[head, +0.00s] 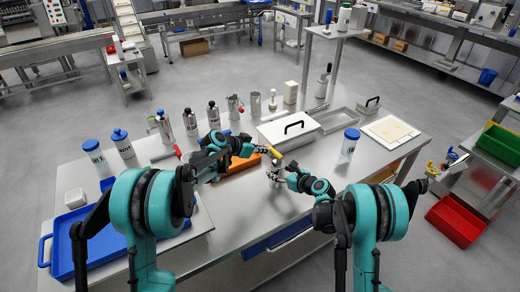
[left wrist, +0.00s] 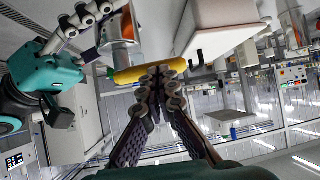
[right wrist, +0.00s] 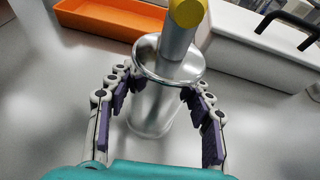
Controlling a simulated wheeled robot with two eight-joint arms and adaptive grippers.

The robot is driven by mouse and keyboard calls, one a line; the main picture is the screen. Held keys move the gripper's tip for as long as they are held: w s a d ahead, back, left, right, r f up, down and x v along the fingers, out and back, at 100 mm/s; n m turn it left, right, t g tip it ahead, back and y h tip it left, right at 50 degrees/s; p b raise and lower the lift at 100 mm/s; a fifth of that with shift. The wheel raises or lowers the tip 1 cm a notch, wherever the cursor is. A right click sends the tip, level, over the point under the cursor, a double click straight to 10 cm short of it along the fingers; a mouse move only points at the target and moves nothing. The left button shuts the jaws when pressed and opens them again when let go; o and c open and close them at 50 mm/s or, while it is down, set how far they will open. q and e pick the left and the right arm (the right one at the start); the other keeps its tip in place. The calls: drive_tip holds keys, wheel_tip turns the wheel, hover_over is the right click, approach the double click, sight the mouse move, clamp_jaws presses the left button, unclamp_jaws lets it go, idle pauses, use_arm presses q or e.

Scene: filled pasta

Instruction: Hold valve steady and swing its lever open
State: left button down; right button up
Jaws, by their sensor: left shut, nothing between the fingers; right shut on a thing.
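The valve has a shiny metal body (right wrist: 152,112) and a yellow lever (left wrist: 150,72). My right gripper (right wrist: 161,84) is shut on the metal body, one finger on each side below its rim. A grey stem rises from the body to the yellow part (right wrist: 187,12). In the head view, the yellow lever (head: 275,153) is just above my right gripper (head: 279,172). My left gripper (left wrist: 162,76) is shut and empty, its fingertips right at the lever's edge. I cannot tell whether they touch. In the head view, my left gripper (head: 258,150) is left of the lever.
An orange tray (right wrist: 115,18) lies behind the valve, and a white box with a black handle (head: 288,130) stands near it. Lidded jars, metal flasks and a blue tray (head: 70,262) fill the table's left side. A blue-lidded jar (head: 350,144) stands right; the front middle is bare.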

use_arm(q)
drive_tip(key=shift+w+d+f+m+g+h, duration=0.1)
drive_tip(key=shift+w+d+m+g+h, duration=0.2)
drive_tip(key=shift+w, duration=0.2)
drive_tip(key=shift+w+d+f+m+g+h, duration=0.1)
drive_tip(key=shift+w+d+m+g+h, duration=0.15)
drive_tip(key=shift+w+m, duration=0.2)
use_arm(e)
drive_tip(key=shift+a, duration=0.1)
use_arm(q)
drive_tip(key=shift+s, duration=0.15)
use_arm(e)
drive_tip(key=shift+s, duration=0.1)
use_arm(q)
drive_tip(key=v, duration=1.4)
drive_tip(key=shift+s+a, duration=0.25)
drive_tip(key=shift+a, duration=0.1)
